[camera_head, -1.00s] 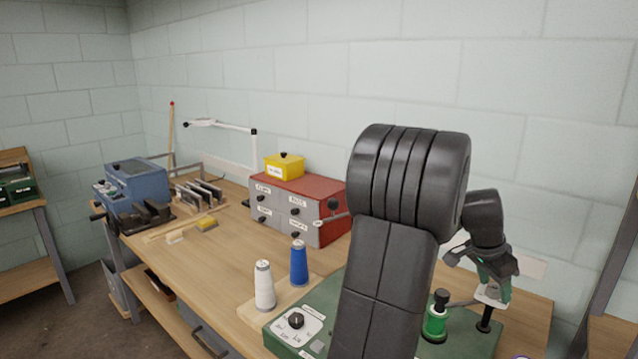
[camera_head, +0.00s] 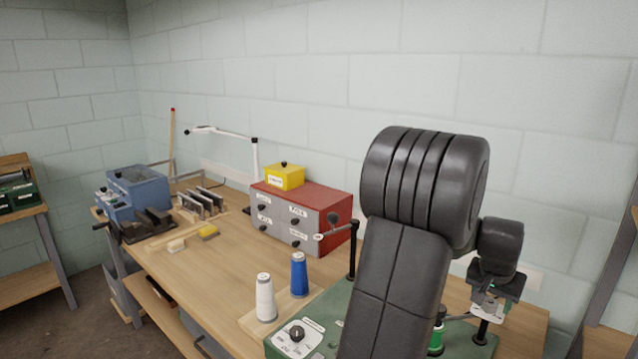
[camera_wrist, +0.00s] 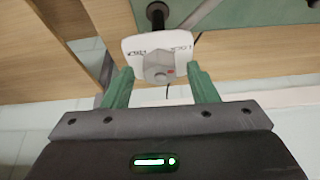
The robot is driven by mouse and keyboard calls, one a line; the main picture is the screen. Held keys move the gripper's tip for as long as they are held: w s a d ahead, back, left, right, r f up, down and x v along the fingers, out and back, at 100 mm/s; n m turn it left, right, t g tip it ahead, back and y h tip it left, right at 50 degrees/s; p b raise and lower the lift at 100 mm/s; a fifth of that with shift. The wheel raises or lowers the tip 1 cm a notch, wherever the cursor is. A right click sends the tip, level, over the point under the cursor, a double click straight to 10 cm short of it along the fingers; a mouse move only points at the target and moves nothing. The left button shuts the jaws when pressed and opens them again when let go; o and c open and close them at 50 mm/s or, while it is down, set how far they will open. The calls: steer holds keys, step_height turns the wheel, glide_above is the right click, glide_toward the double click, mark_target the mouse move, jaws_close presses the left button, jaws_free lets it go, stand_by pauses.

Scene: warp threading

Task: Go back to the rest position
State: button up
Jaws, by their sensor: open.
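My gripper (camera_head: 484,308) is at the right of the bench, over the back right of the green machine (camera_head: 322,302). In the wrist view my gripper (camera_wrist: 161,74) has its two green fingers apart. My arm's dark links cover much of the machine. A green spool (camera_head: 436,340) is partly hidden behind my arm.
A white cone (camera_head: 265,298) and a blue cone (camera_head: 299,274) stand left of my arm. A black crank post (camera_head: 352,262) rises close by. A red drawer cabinet (camera_head: 325,200) with a yellow box (camera_head: 284,177) stands behind. The bench's middle (camera_head: 220,262) is clear.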

steer(key=shift+d+n+t+y+p, duration=0.1)
steer(key=shift+n+t+y+p, duration=0.3)
steer(key=shift+n, duration=0.95)
steer(key=shift+d+n+t+y+p, duration=0.1)
steer(key=shift+n+y+p, duration=0.45)
steer(key=shift+n, duration=0.8)
steer(key=shift+s+a, duration=0.1)
steer(key=shift+a, duration=0.05)
